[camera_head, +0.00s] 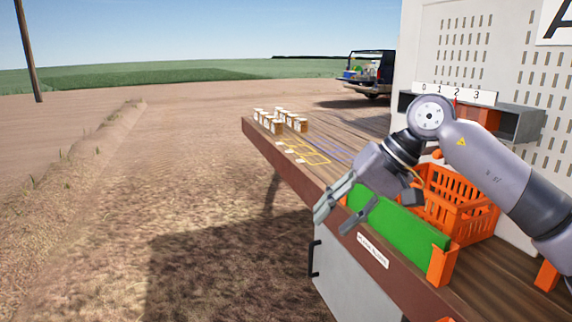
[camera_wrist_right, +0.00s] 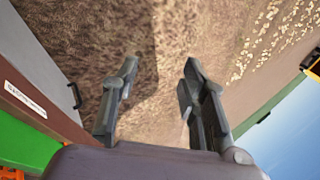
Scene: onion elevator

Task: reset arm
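My right gripper (camera_head: 332,211) is in the air over the front edge of the wooden table in the head view, beside the green panel. In the right wrist view, its two fingers (camera_wrist_right: 155,100) are spread apart with nothing between them, and bare ground shows behind. My right arm comes in from the right of the head view, bent at the elbow. My left gripper does not show in either view.
The table (camera_head: 380,124) holds a green panel (camera_head: 412,226), an orange crate (camera_head: 468,212) and several small jars (camera_head: 275,125) at its far end. A white perforated wall (camera_head: 455,45) with a numbered shelf stands behind. Open ground lies to the left.

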